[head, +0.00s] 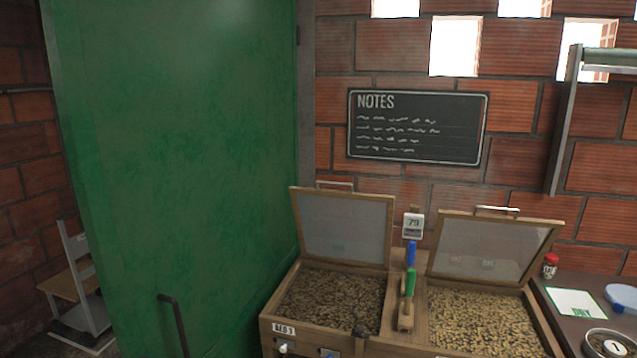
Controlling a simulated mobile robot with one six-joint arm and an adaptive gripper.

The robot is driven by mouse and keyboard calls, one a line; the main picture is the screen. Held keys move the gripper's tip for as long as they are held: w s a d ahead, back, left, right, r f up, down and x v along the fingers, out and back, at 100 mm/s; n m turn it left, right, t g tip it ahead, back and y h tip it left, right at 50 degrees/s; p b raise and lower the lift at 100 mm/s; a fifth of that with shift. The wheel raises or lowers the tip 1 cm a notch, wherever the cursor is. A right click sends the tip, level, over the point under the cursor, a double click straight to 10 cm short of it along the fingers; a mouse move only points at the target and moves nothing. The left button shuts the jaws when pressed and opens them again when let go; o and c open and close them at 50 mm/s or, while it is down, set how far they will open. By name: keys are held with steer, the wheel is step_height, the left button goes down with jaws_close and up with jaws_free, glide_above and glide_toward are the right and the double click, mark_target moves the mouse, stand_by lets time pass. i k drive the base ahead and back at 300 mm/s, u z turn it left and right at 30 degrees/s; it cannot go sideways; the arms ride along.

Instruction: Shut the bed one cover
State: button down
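The left wooden bed (265,322) has a small label that appears to read BED 1. It is filled with dark brown beans or grains. Its cover (343,228) is a wooden frame with a greyish, see-through panel. The cover stands open and nearly upright along the back edge of the bed, leaning slightly back. A metal handle (335,184) sits on the cover's top edge. My gripper is not in view.
A second bed (535,325) with lighter beans stands on the right, its cover (490,248) also raised. Between the beds are a small display reading 79 (413,225) and blue (411,253) and green (410,283) handled tools. A large green panel (190,150) stands close on the left.

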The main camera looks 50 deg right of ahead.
mark_target(293, 191)
steer(key=u, duration=0.15)
steer(key=k, duration=1.15)
steer(key=z, duration=1.9)
steer(key=i, duration=0.6)
steer(key=u, duration=0.25)
